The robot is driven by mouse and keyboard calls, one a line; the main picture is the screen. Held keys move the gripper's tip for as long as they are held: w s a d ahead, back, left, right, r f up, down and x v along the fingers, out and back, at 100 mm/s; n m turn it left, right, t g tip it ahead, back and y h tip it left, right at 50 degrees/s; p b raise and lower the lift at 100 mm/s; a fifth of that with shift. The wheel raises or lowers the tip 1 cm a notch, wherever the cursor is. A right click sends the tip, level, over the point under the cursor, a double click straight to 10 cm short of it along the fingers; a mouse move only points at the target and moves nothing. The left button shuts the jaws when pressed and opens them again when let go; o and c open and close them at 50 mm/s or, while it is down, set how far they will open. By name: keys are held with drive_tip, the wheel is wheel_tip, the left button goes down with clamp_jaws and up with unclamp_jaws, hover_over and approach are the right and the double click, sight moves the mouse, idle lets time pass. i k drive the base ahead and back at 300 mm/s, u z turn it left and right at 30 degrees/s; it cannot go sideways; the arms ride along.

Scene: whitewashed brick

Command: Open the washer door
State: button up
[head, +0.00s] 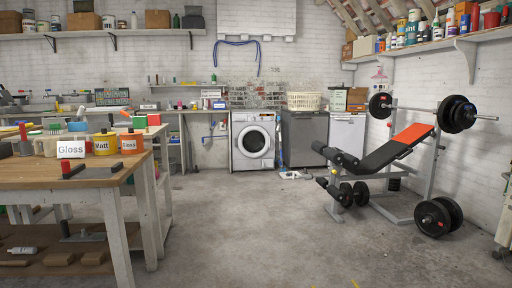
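The white front-loading washer (253,142) stands against the far brick wall, under a counter, a little left of the picture's middle. Its round door (254,141) has a dark glass centre and looks shut. The door's handle is too small to make out. My gripper does not show in the head view, and the washer is far across the room.
A wooden workbench (40,172) with paint tins fills the left foreground. A weight bench (385,155) with a barbell stands at the right. A mop-like tool (281,150) leans beside the washer, near a grey cabinet (304,140). The concrete floor (240,220) between is clear.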

sight(255, 144)
drive_tip(key=u, duration=0.1)
drive_tip(key=i, duration=1)
drive_tip(key=u, duration=0.25)
drive_tip(key=i, duration=3.65)
drive_tip(key=z, duration=0.2)
drive_tip(key=i, duration=1.8)
drive_tip(key=z, duration=0.65)
drive_tip(key=i, duration=2.35)
drive_tip(key=z, duration=0.4)
